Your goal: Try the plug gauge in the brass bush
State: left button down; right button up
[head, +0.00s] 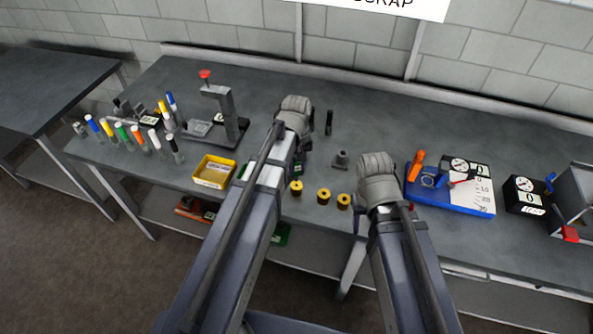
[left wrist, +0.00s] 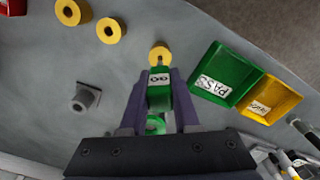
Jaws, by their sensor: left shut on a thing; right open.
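My left gripper (left wrist: 157,98) is shut on the plug gauge (left wrist: 159,90), which has a green body and a white GO label. A brass bush (left wrist: 160,52) lies just beyond the gauge's front end in the left wrist view. The tip overlaps the bush there; I cannot tell whether it is inside. In the head view this bush (head: 295,188) is the leftmost of three. The left gripper (head: 304,160) is mostly behind my arm there, and the gauge is hidden. My right gripper (head: 364,208) is open, right of the bushes, its fingers mostly hidden.
Two more bushes (head: 323,196) (head: 343,201) stand beside the first. A grey block with a post (head: 341,160) is behind them. The green PASS tray (left wrist: 222,78) and yellow tray (head: 214,172) lie left. A blue gauge tray (head: 452,205) is right. A press (head: 224,112) stands back left.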

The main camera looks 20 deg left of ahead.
pick_arm(q)
jog(key=shift+r+p, duration=1.1)
jog(key=shift+r, duration=0.2)
